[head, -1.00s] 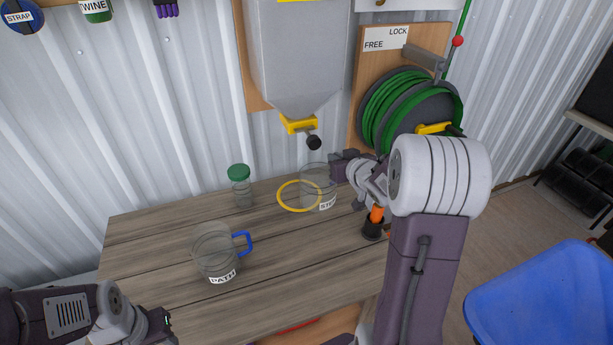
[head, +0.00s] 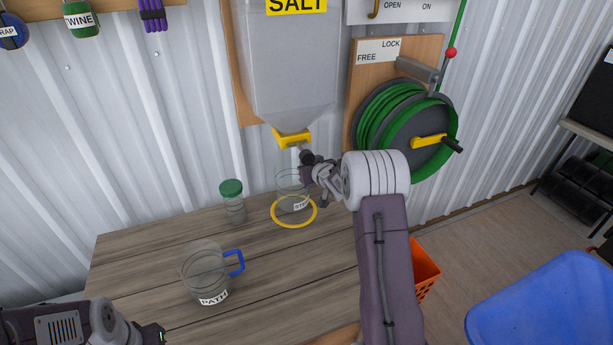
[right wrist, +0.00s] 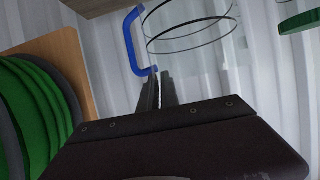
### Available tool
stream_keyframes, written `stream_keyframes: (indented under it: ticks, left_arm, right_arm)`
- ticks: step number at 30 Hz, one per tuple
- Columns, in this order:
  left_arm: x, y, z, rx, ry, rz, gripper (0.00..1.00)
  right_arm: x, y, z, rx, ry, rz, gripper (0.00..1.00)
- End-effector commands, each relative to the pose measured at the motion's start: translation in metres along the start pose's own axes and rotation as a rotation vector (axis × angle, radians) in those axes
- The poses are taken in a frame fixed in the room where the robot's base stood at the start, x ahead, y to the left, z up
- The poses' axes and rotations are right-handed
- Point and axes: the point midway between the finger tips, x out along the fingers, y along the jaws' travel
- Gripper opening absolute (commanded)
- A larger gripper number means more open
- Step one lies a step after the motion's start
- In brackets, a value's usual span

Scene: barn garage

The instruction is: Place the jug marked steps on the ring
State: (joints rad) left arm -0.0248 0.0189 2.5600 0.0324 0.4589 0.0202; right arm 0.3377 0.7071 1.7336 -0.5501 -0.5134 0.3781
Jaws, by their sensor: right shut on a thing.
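The clear jug with the label starting "STE" (head: 292,185) is at the back of the table, over the rear part of the yellow ring (head: 293,227). I cannot tell whether its base touches the table. My right gripper (head: 310,168) is at its upper right side, shut on the jug's blue handle, which shows in the right wrist view (right wrist: 134,42). The jug's rim hoops show there beyond the fingers. The grip itself is partly hidden. A second clear jug marked PATH (head: 205,272) with a blue handle stands front left. My left gripper (head: 158,335) is at the lower left edge, its fingers unclear.
A salt hopper (head: 290,70) with a yellow spout (head: 292,138) and dark knob hangs right above the labelled jug. A green-lidded jar (head: 232,205) stands left of the ring. A green hose reel (head: 405,125) is on the wall at right. The table's middle is clear.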

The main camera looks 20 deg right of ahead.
Motion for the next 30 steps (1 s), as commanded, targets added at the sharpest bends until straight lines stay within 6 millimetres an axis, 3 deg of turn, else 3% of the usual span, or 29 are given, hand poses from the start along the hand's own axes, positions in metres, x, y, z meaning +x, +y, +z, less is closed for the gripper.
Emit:
stream_keyframes:
  ticks: [4, 11, 21, 22, 24, 30]
  left_arm:
    - [0.001, 0.0, 0.0, 0.0, 0.0, 0.0, 0.36]
    - [0.008, 0.0, 0.001, 0.0, 0.0, 0.0, 0.36]
    - [0.011, 0.0, 0.001, 0.0, 0.0, 0.0, 0.36]
    - [0.009, 0.0, 0.001, 0.0, 0.0, 0.0, 0.36]
    - [0.009, 0.0, 0.001, 0.0, 0.0, 0.0, 0.36]
    - [0.009, 0.0, 0.001, 0.0, 0.0, 0.0, 0.36]
  right_arm:
    - [0.002, 0.0, 0.003, 0.0, 0.0, 0.0, 0.0]
    - [0.016, 0.0, 0.037, 0.001, -0.002, 0.0, 0.0]
    - [0.018, 0.0, 0.041, 0.0, 0.0, 0.0, 0.0]
    - [0.017, 0.0, 0.04, 0.0, 0.0, 0.0, 0.14]
    - [0.017, 0.0, 0.04, 0.0, -0.001, 0.0, 0.28]
    - [0.017, 0.0, 0.04, 0.0, -0.001, 0.0, 0.28]
